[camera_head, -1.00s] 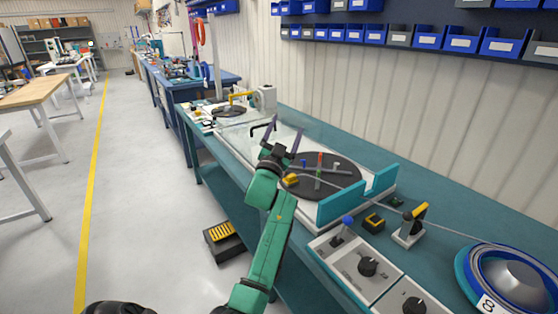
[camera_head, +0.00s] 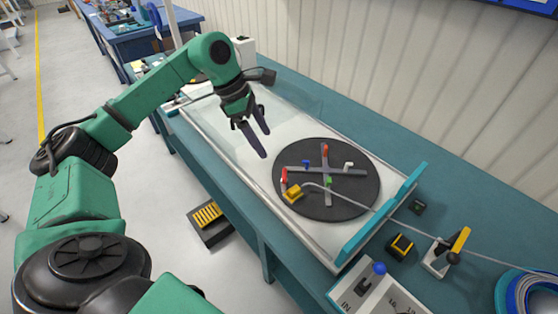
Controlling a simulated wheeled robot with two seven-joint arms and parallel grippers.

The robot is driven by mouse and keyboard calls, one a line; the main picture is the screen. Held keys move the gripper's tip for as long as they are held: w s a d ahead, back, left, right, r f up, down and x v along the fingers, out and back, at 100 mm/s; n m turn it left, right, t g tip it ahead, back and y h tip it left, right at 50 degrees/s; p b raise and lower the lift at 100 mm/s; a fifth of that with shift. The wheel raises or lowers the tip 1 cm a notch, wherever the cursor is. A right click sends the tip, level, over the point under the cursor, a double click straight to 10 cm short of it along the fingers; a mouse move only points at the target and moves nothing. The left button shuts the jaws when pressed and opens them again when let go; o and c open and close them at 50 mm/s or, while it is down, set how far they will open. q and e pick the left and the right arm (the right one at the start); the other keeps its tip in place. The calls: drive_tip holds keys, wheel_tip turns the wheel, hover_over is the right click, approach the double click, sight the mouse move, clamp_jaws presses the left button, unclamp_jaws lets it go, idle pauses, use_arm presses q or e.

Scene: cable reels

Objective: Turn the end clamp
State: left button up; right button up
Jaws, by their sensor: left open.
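A dark round turntable (camera_head: 350,202) with a grey cross lies on the bench. A yellow clamp block (camera_head: 293,194) sits near its left edge, with a red upright piece (camera_head: 284,176) beside it; this looks like the end clamp. The grey cable (camera_head: 349,200) runs from the yellow block across the disc to the right. Another red piece (camera_head: 325,151), a blue, a white and a green piece also stand on the cross. My left gripper (camera_head: 266,144) is open and empty, fingers pointing down, above and left of the disc, apart from the clamp. My right gripper is out of view.
A teal guard (camera_head: 382,222) stands along the disc's right side. Further right are a yellow-handled lever (camera_head: 456,246), a black-yellow block (camera_head: 400,247) and a control box with a blue knob (camera_head: 379,268). A cable coil (camera_head: 530,293) lies at lower right.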

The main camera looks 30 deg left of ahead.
sight(284, 173)
use_arm(q)
drive_tip(key=p+x, duration=0.2)
drive_tip(key=x, duration=1)
drive_tip(key=shift+d+r, duration=0.1)
drive_tip(key=shift+d+f, duration=0.2)
drive_tip(key=shift+f, duration=0.15)
drive_tip(key=shift+c, duration=0.3)
drive_tip(key=shift+w+a, duration=0.1)
drive_tip(key=c, duration=1.3)
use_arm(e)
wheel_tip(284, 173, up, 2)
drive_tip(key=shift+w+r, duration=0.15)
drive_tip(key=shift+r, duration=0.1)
